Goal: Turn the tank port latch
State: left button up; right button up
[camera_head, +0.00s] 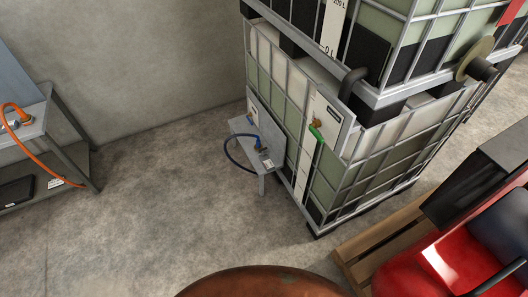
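A caged tank (345,187) with pale green and black panels stands right of centre, with another stacked above it. On its near side face is a white panel carrying a brass port (317,123). A small bright green handle (316,133), which looks like the port latch, sits at the port and slants down to the right. Its exact turn is too small to tell. A flanged spool (475,61) sticks out from the upper tank's right side. Neither of my grippers shows in the head view.
A grey bench (33,128) with an orange hose is at left. A wooden pallet (372,242), a red machine (430,262) and a rounded rust-brown surface (265,283) are in front. Centre-left floor is clear.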

aim_at(263, 153)
jog(key=u, duration=1.45)
jog(key=i, duration=2.9)
jog(key=z, duration=4)
